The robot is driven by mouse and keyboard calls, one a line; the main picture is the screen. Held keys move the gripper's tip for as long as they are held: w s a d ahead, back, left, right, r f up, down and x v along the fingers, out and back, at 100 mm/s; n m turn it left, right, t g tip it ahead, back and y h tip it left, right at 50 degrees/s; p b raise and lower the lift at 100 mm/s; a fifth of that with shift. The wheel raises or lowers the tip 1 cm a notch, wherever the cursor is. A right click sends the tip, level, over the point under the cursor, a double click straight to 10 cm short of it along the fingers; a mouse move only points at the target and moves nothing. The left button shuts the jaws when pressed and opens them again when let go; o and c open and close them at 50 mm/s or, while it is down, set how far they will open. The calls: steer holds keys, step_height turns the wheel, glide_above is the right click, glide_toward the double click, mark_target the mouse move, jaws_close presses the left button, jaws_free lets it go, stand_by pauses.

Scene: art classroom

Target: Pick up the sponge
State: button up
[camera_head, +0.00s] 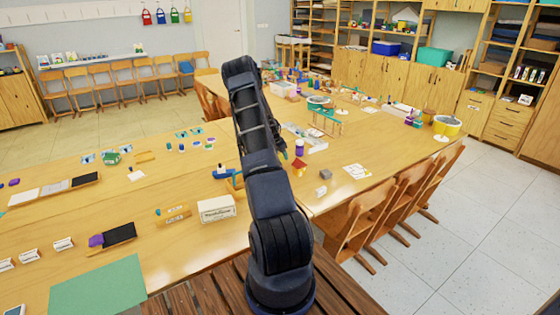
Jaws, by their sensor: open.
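A small purple block (96,240) lies on the front left of the table, at the left end of a black slate (120,233); it looks like a sponge, but it is too small to be sure. My arm rises in the middle of the view and leans over the table. The tip of my gripper (283,150) shows only in part beside the arm, and the rest is hidden behind it. It is open and far to the right of the purple block, with nothing seen in it.
A white labelled box (217,208) and a green sheet (99,288) lie on the near table (190,245). A purple-topped jar (299,148) and a grey block (321,191) stand right of my arm. Wooden chairs (405,200) line the right edge. Bare tabletop lies between the scattered items.

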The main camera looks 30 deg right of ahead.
steer(key=shift+x, duration=1)
steer(key=c, duration=1.1)
steer(key=shift+o, duration=0.2)
steer(key=shift+r, duration=0.1)
